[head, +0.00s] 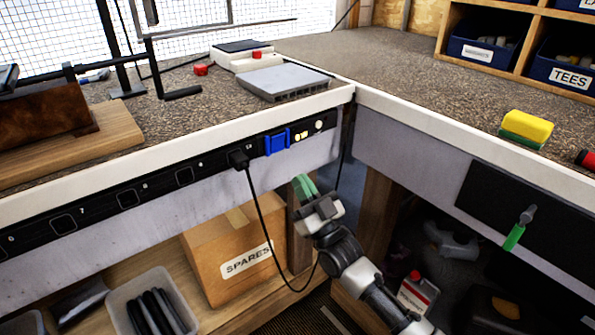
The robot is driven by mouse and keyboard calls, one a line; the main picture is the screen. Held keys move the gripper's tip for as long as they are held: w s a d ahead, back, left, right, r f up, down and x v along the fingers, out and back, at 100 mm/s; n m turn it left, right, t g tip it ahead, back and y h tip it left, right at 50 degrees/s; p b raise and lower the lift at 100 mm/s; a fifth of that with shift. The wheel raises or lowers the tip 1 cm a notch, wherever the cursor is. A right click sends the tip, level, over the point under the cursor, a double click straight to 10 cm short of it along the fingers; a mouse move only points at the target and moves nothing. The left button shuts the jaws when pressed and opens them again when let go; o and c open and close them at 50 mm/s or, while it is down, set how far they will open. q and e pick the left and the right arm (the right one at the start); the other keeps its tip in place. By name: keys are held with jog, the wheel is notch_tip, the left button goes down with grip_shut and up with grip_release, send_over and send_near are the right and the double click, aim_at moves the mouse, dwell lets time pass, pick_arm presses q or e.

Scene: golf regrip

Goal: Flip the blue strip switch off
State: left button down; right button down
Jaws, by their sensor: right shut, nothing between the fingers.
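The blue strip switch (277,142) sits near the right end of a black power strip (100,203) fixed along the front edge of the left bench. Its rocker position is too small to tell. My right gripper (304,186) has green fingertips and is shut and empty. It is just below and right of the blue switch, in front of the bench's grey apron, and looks apart from the switch. My left gripper is not in view.
A black plug (238,158) sits left of the switch, its cord hanging beside the SPARES box (230,255). A small lit part (301,136) and a round white knob (319,125) are right of the switch. A grey flat device (282,84) lies above on the bench.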

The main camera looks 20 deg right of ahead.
jog(key=w+f+v, duration=0.1)
jog(key=v, duration=0.5)
jog(key=shift+s+f, duration=0.25)
jog(key=shift+a, duration=0.1)
